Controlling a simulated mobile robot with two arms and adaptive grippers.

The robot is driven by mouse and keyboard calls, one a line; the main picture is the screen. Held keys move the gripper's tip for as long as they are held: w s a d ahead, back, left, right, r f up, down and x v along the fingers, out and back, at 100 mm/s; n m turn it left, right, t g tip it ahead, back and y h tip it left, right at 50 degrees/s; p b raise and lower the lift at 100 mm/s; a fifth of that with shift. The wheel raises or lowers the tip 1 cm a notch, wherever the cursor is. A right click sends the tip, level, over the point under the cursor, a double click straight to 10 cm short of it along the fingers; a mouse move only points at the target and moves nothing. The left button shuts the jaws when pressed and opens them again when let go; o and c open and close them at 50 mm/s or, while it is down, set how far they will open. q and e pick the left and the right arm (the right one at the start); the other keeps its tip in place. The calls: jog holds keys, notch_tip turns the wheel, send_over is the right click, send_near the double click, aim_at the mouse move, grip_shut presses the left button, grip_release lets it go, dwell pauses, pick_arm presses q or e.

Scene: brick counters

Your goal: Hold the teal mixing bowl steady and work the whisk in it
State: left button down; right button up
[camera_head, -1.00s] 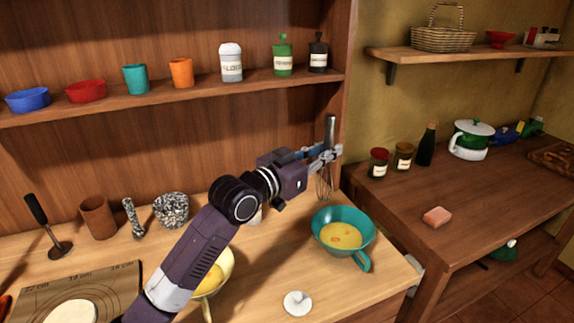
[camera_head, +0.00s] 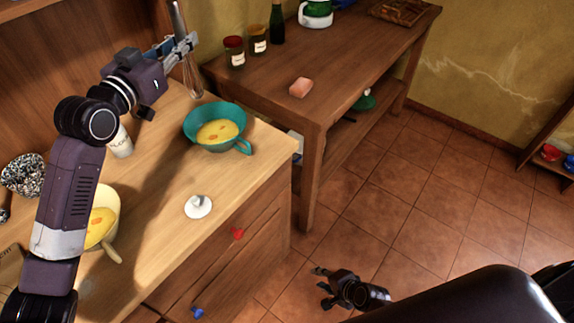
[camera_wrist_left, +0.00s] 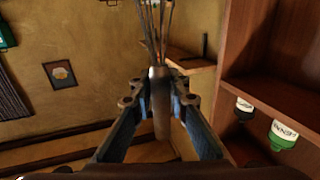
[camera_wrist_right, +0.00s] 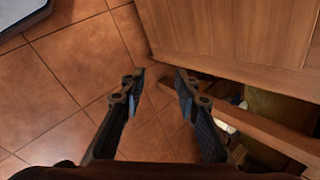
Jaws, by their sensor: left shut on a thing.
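The teal mixing bowl (camera_head: 240,147) stands on the wooden counter near its right end, with yellow egg mixture in it. My left gripper (camera_head: 178,46) is shut on the handle of the whisk (camera_head: 192,82), up and to the left of the bowl in the head view. The whisk's wires hang down behind the bowl's rim; I cannot tell how far they are from the bowl. The whisk also shows between the fingers in the left wrist view (camera_wrist_left: 160,90). My right gripper (camera_head: 322,284) is low, over the floor in front of the counter. In the right wrist view its fingers (camera_wrist_right: 156,85) are apart and empty.
A cream bowl (camera_head: 112,205) with yellow mixture and a white cup (camera_head: 121,143) stand left of the teal bowl. A small white object (camera_head: 198,206) lies near the front edge. The tiled floor is open.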

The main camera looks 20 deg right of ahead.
jog(key=w+a+r+m+t+y, duration=0.25)
jog(key=w+r+m, duration=0.45)
jog(key=w+r, duration=0.45)
jog(key=m+t+y, duration=0.5)
jog(key=m, duration=0.4)
send_near(249, 145)
jog(key=s+d+f, duration=0.1)
jog(key=s, duration=0.1)
jog(key=x, duration=0.8)
jog(key=r+x, duration=0.1)
jog(key=x, duration=0.3)
jog(key=shift+w+d, duration=0.15)
jog(key=shift+w, duration=0.05)
jog(key=shift+c, duration=0.3)
grip_shut()
